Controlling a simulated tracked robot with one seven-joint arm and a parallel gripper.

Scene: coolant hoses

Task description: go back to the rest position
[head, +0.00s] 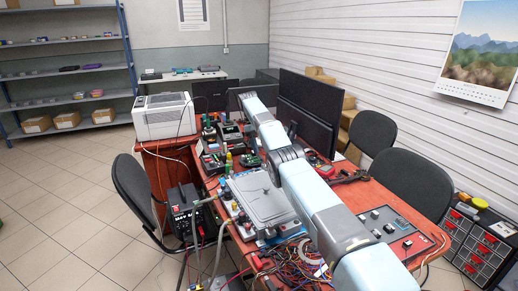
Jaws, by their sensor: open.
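My arm rises from the bottom right across the middle of the head view, over the red-topped workbench (404,222). Its far end is near the dark monitors. I cannot make out my gripper or its fingers; they are not visible past the arm's far end. A grey metal unit (262,197) lies on the bench just left of my arm. Grey hoses (218,245) run down beside the unit's left side. Their ends are too small or hidden to tell.
Dark monitors (308,108) stand behind my arm. Tangled wires (290,262) lie at the bench's front. A white machine (164,116) stands at the back left. Black chairs (413,182) stand on the right, another (133,190) on the left. The tiled floor (70,220) at left is clear.

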